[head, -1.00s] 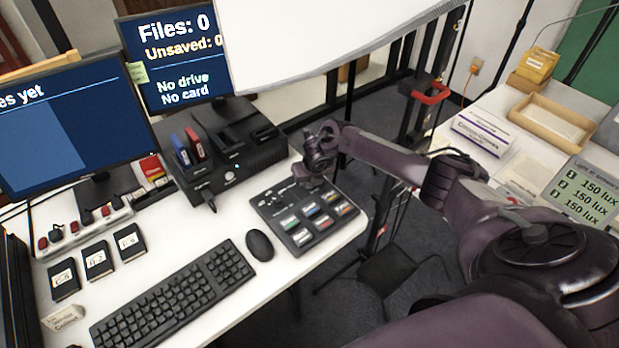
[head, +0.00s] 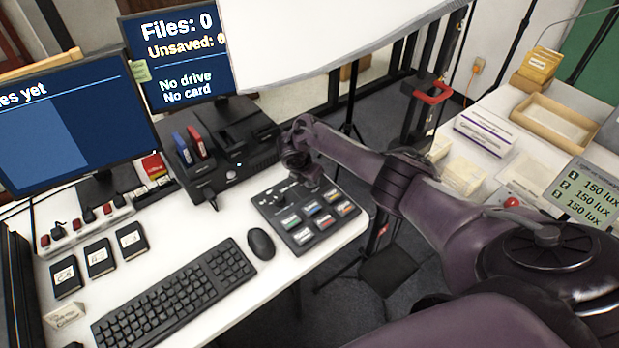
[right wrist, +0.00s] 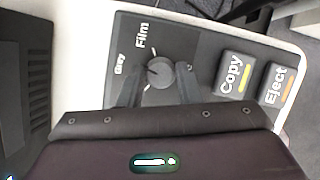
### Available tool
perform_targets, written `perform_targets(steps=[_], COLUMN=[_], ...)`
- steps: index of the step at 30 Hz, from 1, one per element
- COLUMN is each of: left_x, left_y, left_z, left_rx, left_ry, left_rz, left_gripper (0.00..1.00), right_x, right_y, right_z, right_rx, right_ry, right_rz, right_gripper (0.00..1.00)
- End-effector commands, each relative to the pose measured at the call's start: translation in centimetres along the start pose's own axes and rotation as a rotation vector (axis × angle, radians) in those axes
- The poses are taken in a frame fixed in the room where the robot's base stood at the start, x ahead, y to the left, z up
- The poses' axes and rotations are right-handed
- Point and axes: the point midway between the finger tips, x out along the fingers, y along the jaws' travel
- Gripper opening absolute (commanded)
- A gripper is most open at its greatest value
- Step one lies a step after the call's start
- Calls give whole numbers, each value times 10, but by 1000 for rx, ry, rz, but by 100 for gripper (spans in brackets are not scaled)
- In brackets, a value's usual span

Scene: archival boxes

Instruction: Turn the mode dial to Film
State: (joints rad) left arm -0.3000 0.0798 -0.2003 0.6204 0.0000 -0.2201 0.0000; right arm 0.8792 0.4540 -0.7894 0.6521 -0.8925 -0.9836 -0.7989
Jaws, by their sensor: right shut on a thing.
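The mode dial (right wrist: 160,75) is a small dark round knob on the black control panel (right wrist: 198,62). The label Film (right wrist: 142,36) is above it and the label Grey (right wrist: 119,64) is to its left. I cannot tell clearly which label its pointer faces. My right gripper (right wrist: 159,84) has one finger on each side of the dial and is shut on it. In the head view my right gripper (head: 310,180) is low over the back of the control panel (head: 296,243) and hides part of it. My left gripper is not in view.
The panel's Copy key (right wrist: 233,75) and Eject key (right wrist: 277,86) lie right of the dial. In the head view a black drive dock (head: 215,172) stands behind the panel, a mouse (head: 261,244) and keyboard (head: 175,293) to its left. The table edge is close on the right.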

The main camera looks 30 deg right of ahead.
Motion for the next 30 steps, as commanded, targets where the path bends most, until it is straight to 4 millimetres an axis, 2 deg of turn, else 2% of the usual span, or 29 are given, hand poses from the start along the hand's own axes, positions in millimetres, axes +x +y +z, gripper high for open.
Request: perform_targets(steps=[18,30], left_x=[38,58], left_y=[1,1], left_z=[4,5], left_rx=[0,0], left_ry=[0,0], left_rz=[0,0], left_gripper=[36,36], right_x=[4,3], right_y=[4,4], right_z=[-2,0], right_rx=[522,722], right_ry=[3,1], right_rz=[-217,-301], right_gripper=[8,8])
